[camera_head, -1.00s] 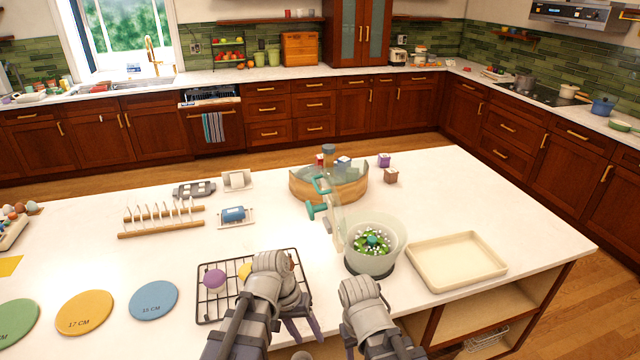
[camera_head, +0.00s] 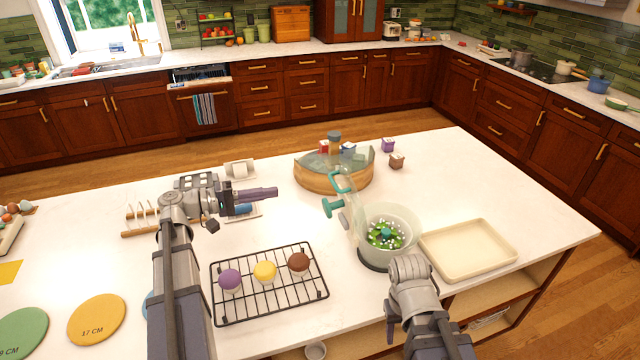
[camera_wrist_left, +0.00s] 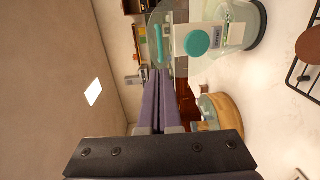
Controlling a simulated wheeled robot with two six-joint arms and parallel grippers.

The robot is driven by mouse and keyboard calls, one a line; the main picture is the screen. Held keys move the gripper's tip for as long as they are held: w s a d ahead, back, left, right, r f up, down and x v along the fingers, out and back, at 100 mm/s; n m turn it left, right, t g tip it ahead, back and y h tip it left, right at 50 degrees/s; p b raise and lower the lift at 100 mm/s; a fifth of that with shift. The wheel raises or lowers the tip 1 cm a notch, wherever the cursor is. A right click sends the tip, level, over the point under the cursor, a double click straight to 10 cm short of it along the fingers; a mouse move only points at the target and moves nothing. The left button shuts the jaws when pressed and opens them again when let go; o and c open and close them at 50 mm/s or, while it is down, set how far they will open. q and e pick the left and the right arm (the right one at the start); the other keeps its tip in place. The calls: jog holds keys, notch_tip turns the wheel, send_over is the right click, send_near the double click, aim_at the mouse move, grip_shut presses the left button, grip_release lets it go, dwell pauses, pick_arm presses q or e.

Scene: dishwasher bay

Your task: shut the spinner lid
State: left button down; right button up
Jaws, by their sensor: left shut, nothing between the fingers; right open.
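The spinner bowl (camera_head: 404,222) is clear, stands on a dark base and holds green leaves with white bits. Its clear lid (camera_head: 354,205) stands steeply open at the bowl's left side, with a teal knob (camera_head: 332,206) and a teal crank handle (camera_head: 341,180). The knob also shows in the left wrist view (camera_wrist_left: 197,42), with the bowl beyond. My left gripper (camera_head: 276,193) is shut and empty, raised left of the lid, pointing toward it and apart from it. My right gripper (camera_head: 391,328) is open, in front of the bowl; its fingers are partly hidden by its wrist.
A wire rack (camera_head: 270,300) with three cupcakes lies in front of my left gripper. A cream tray (camera_head: 468,248) sits right of the bowl. A round wooden-sided container (camera_head: 334,181) stands behind the lid. Open counter lies between the rack and the spinner.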

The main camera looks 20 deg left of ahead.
pick_arm(q)
jog(key=x, duration=1.4)
jog(key=shift+b, duration=0.4)
